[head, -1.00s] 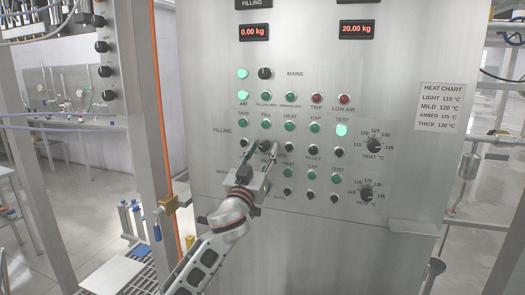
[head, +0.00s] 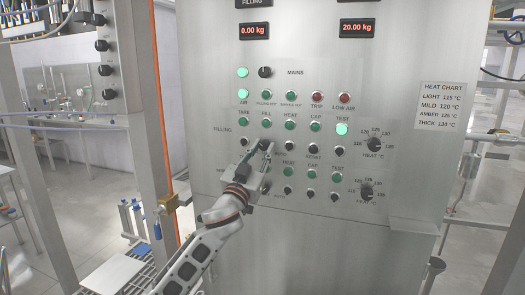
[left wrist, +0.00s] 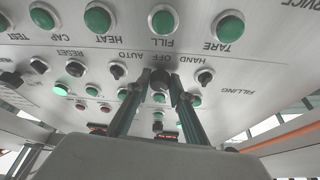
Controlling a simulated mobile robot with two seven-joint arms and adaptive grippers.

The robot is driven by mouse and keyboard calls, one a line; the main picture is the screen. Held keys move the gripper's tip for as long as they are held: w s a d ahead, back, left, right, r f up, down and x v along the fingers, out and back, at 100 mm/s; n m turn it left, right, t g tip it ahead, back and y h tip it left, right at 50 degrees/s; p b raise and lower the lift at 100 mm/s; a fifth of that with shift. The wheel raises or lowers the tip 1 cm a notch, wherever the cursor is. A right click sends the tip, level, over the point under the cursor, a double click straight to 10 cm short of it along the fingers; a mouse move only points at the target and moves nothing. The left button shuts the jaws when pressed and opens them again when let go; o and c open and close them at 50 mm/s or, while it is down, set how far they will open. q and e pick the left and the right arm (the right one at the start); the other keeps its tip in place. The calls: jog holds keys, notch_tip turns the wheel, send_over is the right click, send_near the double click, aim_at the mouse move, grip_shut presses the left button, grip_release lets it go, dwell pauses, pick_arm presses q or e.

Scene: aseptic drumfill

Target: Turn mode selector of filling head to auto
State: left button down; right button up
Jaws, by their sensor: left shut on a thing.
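The mode selector (left wrist: 158,86) is a small dark knob on the steel panel (head: 215,100), in the row labelled FILLING. In the left wrist view it sits under the upside-down letters HAND, OFF, AUTO. My left gripper (left wrist: 157,92) has one finger on each side of it and is shut on it. In the head view the left gripper (head: 260,148) reaches up to the panel from below and largely hides the selector. I cannot tell which way the knob points. My right gripper is not in view.
Other black knobs (head: 289,148) sit close by in the same row, with green lamps (head: 290,126) above. Another row lies below, partly behind my arm. Heat dials (head: 374,145) are at the right. A steel post (head: 150,110) with an orange tube stands left of the panel.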

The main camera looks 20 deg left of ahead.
pick_arm(q)
jog(key=m+h, duration=0.1)
jog(key=m, duration=0.2)
jog(key=m+g+h, duration=0.1)
jog(key=m, duration=0.2)
jog(key=shift+a+r+m+h, duration=0.1)
jog(key=shift+a+m+h, duration=0.1)
jog(key=shift+m+h, duration=0.15)
jog(key=m+g+h, duration=0.1)
jog(key=m, duration=0.1)
jog(key=m+g+h, duration=0.1)
jog(key=m, duration=0.2)
jog(key=shift+a+r+m, duration=0.15)
jog(key=shift+m, duration=0.2)
jog(key=m+g, duration=0.1)
jog(key=m, duration=0.3)
jog(key=shift+r+m+g+h, duration=0.2)
jog(key=shift+m+g+h, duration=0.15)
jog(key=shift+m+g, duration=0.05)
jog(key=shift+m+g+y, duration=0.4)
jog(key=shift+m+g, duration=0.4)
jog(key=shift+m, duration=1.3)
jog(key=c, duration=1.8)
grip_release()
